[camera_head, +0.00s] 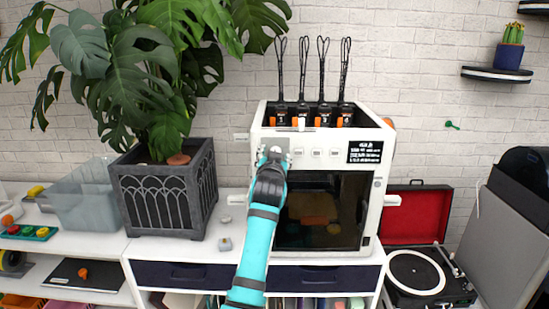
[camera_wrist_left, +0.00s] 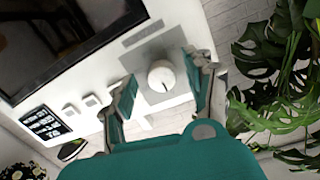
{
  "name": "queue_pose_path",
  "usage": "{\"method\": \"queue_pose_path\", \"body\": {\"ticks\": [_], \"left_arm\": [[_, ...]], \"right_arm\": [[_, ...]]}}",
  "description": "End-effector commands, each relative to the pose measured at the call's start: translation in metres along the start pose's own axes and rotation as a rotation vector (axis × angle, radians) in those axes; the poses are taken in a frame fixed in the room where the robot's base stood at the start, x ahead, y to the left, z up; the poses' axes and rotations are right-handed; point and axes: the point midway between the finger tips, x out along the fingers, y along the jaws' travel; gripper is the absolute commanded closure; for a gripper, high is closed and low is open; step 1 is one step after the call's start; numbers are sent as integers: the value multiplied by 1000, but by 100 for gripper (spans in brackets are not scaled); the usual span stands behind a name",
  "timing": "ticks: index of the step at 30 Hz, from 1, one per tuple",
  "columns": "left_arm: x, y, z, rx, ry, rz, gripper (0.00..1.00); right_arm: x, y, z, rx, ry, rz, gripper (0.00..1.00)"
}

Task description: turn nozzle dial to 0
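The white machine (camera_head: 381,190) stands on the cabinet, with a dark glass door in its front. The nozzle dial (camera_wrist_left: 162,77) shows in the left wrist view as a round white knob with a short dark mark, on a grey square plate. My left gripper (camera_head: 273,155) is at the upper left of the machine's front and hides the dial in the head view. In the left wrist view the left gripper (camera_wrist_left: 161,71) is open, one finger on each side of the dial, with gaps between. My right gripper is not in view.
Small buttons (camera_head: 317,153) and a black display (camera_head: 370,152) sit right of the dial. A potted plant (camera_head: 165,195) stands close on the left. A record player (camera_head: 415,275) is at the right. Small grey items (camera_head: 225,243) lie on the cabinet top.

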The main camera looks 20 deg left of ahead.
Motion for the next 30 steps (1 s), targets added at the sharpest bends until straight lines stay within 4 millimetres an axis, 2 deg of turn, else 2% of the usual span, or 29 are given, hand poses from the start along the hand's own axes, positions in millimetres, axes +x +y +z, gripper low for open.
{"method": "queue_pose_path", "body": {"ticks": [8, 11, 21, 25, 30], "left_arm": [[-3, 0, -1, 1, 3, -1, 46], [-12, 0, -1, 1, 4, -1, 46], [-63, 0, 0, 0, 2, 0, 46], [-73, 0, 0, 0, 2, 0, 46], [-75, 0, 0, 1, 1, 0, 46]], "right_arm": [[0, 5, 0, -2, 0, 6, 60], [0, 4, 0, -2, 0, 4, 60], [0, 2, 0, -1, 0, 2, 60], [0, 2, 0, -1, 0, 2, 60], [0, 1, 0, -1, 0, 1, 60]]}}
